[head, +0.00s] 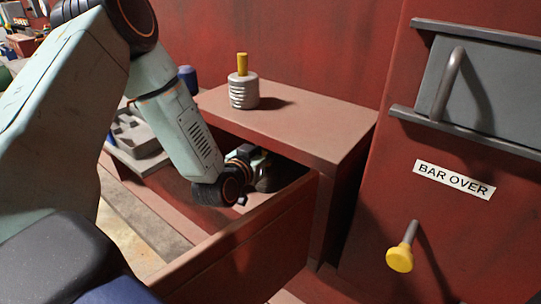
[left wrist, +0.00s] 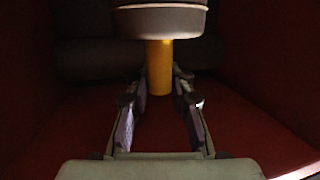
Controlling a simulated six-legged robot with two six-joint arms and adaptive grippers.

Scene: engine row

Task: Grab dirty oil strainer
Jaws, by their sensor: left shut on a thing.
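The dirty oil strainer has a dark grey round body (left wrist: 160,22) and a yellow handle at the top middle of the left wrist view. My left gripper (left wrist: 160,92) has its two fingers on either side of the yellow handle, shut on it. In the head view my left arm reaches down into the red open bin (head: 245,245), and the gripper there is mostly hidden behind the wrist. A dark rounded shape (head: 268,178) beside it looks like the strainer. A pale ribbed strainer (head: 243,91) with a yellow handle stands upright on the red ledge. My right gripper is not in view.
The ledge (head: 310,128) overhangs the back of the bin. On the right are a grey panel with a bar handle (head: 448,85), a "BAR OVER" label (head: 454,180) and a yellow knob (head: 399,260). A grey tray (head: 135,138) lies to the left.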

